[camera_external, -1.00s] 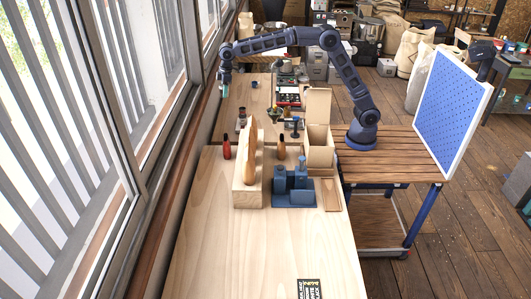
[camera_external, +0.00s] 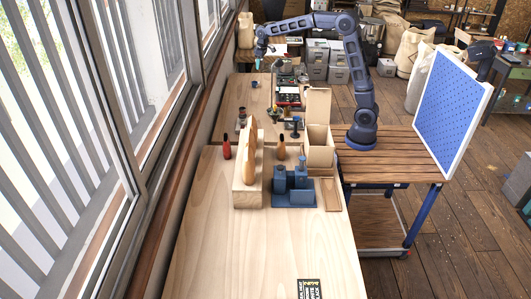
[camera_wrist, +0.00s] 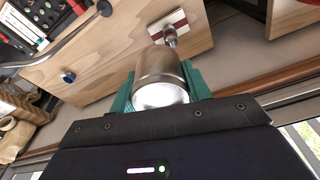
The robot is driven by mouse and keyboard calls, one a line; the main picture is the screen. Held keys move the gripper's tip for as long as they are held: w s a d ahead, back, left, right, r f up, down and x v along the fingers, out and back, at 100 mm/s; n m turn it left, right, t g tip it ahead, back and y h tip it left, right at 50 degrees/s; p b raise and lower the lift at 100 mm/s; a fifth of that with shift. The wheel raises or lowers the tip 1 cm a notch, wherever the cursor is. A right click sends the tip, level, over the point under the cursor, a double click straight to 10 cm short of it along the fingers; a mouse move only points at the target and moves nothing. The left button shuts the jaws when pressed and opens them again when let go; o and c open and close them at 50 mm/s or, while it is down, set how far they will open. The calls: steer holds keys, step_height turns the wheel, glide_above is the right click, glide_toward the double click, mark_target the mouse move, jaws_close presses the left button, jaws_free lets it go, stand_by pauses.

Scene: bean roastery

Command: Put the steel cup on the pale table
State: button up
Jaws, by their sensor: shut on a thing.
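The steel cup (camera_wrist: 160,72) is a shiny metal cylinder between the green fingers of my gripper (camera_wrist: 159,88) in the wrist view. The fingers are shut on its sides and it is clear of the surface below. In the external view my gripper (camera_external: 258,63) is high over the far part of the farther wooden table; the cup is too small to make out there. The pale table (camera_external: 265,255) fills the foreground of the external view, with its front half mostly bare.
The pale table's far end holds a wooden block stand (camera_external: 246,198), a blue holder (camera_external: 293,190), a red bottle (camera_external: 227,148) and an open box (camera_external: 320,155). The farther table (camera_external: 232,100) carries a small dark cup (camera_external: 254,84) and several tools. Windows line the left.

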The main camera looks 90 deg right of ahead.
steer(key=s+d+f+m, duration=0.1)
steer(key=s+d+m, duration=0.1)
steer(key=s+d, duration=0.55)
steer(key=s+d+f+m, duration=0.15)
steer(key=s+d, duration=0.25)
steer(key=s, duration=0.7)
steer(key=s+d+m, duration=0.2)
steer(key=s+d, duration=0.4)
steer(key=s, duration=0.3)
steer(key=shift+m+g+h, duration=0.25)
steer(key=shift+g+h, duration=0.05)
steer(key=shift+h, duration=0.1)
steer(key=f, duration=4.3)
steer(key=shift+s+d, duration=0.15)
steer(key=shift+s, duration=0.2)
steer(key=shift+f, duration=0.1)
steer(key=o, duration=0.9)
steer(key=shift+c, duration=0.2)
steer(key=shift+o, duration=0.9)
